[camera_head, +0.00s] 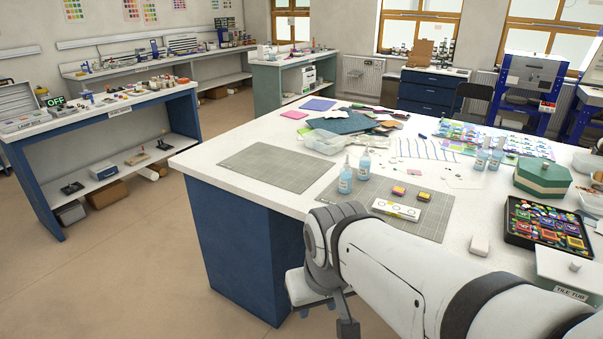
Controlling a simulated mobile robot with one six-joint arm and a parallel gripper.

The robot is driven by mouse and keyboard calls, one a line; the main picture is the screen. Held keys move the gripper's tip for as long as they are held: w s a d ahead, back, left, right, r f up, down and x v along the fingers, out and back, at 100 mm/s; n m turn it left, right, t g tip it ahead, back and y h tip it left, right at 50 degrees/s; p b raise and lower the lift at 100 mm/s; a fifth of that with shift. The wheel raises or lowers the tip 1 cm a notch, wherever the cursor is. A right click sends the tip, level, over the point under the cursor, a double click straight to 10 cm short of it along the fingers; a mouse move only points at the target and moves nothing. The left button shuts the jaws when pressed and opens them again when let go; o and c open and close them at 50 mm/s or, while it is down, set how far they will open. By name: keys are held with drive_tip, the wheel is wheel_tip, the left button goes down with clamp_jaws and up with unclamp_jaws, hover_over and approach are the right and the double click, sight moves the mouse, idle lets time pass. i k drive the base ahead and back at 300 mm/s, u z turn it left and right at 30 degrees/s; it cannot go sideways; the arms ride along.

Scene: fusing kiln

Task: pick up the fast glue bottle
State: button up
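Two bottles with light blue contents stand upright on the big white worktable, one (345,178) near the grey cutting mats and one (364,165) just behind it. Two similar bottles stand farther right, one (481,160) beside the other (495,159). Their labels are too small to read, so I cannot tell which is the fast glue. My arm reaches in from the lower right and bends down at the table's front edge. My gripper (328,314) hangs low in front of the table, apart from all the bottles. Its fingers are partly hidden, so its opening is unclear.
Cutting mats (271,167) lie on the worktable (200,160). Small colored blocks (424,196) and a white strip (396,209) lie near the bottles. A green box (542,180) and a black tray (516,237) fill the right side. Floor is open at left.

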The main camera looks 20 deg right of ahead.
sight(345, 172)
drive_tip(key=z, duration=0.8)
drive_tip(key=i, duration=1)
drive_tip(key=u, duration=0.1)
drive_tip(key=k, duration=0.5)
drive_tip(key=z, duration=1.25)
drive_tip(key=k, duration=0.45)
drive_tip(key=u, duration=0.7)
drive_tip(key=i, duration=0.85)
